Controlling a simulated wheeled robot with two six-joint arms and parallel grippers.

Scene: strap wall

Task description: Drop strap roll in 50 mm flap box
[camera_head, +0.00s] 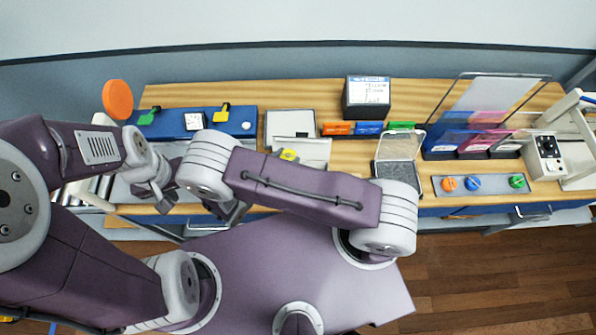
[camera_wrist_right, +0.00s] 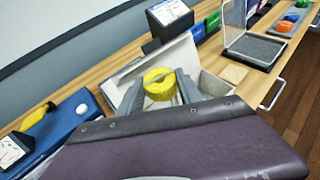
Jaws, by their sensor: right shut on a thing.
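The yellow strap roll (camera_wrist_right: 159,85) is held between the fingers of my right gripper (camera_wrist_right: 161,92) in the right wrist view. A small part of the roll (camera_head: 288,155) shows in the head view just past my arm link, which hides most of that gripper. Behind and around the roll is a pale grey flap box (camera_wrist_right: 211,88) with a raised flap. The box (camera_head: 290,124) also shows in the head view; its near part is hidden by my arm. I cannot tell whether the roll is inside its opening. My left gripper (camera_head: 163,201) is at the left, its jaws unclear.
A blue fixture (camera_head: 235,121) with green and yellow levers stands left of the box. A dark box with a label (camera_head: 369,97) stands behind, with coloured blocks (camera_head: 368,128) before it. An open clear-lidded case (camera_head: 398,147) and a grey knob panel (camera_head: 482,184) are to the right.

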